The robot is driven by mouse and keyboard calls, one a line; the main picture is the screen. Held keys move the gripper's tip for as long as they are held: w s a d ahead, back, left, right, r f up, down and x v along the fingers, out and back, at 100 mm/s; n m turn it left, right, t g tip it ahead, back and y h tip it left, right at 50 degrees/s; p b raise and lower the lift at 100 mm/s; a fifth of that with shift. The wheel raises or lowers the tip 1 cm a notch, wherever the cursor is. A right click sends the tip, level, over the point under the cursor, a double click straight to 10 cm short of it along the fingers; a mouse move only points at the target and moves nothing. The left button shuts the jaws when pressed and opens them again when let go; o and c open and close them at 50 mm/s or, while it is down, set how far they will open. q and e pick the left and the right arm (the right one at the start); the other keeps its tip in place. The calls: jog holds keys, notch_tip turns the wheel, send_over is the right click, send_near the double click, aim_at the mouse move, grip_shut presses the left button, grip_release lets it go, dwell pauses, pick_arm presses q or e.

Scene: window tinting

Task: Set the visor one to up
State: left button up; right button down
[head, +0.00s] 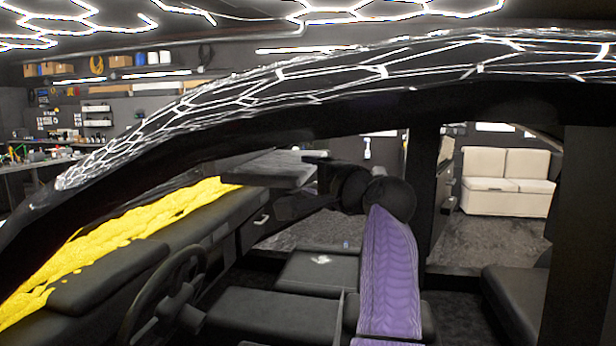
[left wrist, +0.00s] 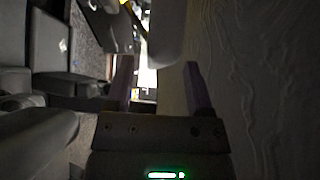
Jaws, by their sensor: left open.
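My left gripper does not stand out clearly there among the dark shapes. My right gripper is not in view.
The car's roof edge (head: 300,85) crosses the head view. A beige sofa (head: 505,200) stands beyond.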

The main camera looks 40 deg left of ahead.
pick_arm(q)
jog(key=v, duration=0.8)
jog(key=shift+d, duration=0.4)
jog(key=shift+s, duration=0.1)
